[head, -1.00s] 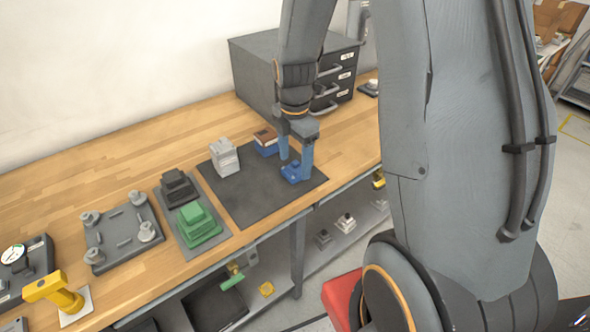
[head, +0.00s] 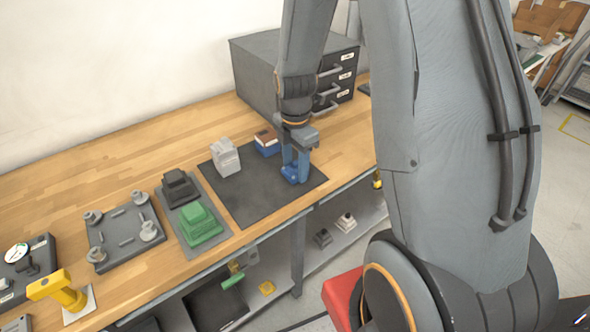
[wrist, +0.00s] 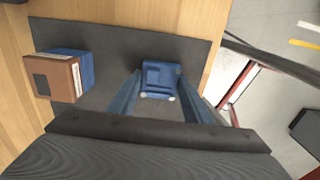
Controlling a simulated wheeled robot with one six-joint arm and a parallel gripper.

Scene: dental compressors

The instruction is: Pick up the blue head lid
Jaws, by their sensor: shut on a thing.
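The blue head lid (head: 290,172) sits on the dark mat (head: 250,198) near its right end. It also shows in the wrist view (wrist: 160,80), between the two blue fingers. My gripper (head: 296,174) points down over the mat with its fingertips low at the lid, shut on it. In the wrist view my gripper (wrist: 160,98) has a finger on each side of the lid. The fingers and arm hide part of the lid in the head view. I cannot tell any gap between lid and mat.
A blue and brown box (head: 267,143) and a light grey part (head: 226,158) stand on the mat. Black (head: 178,186) and green (head: 200,224) stepped blocks stand on a grey tray to the left. A grey drawer cabinet (head: 262,75) stands behind. The bench's front edge is close.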

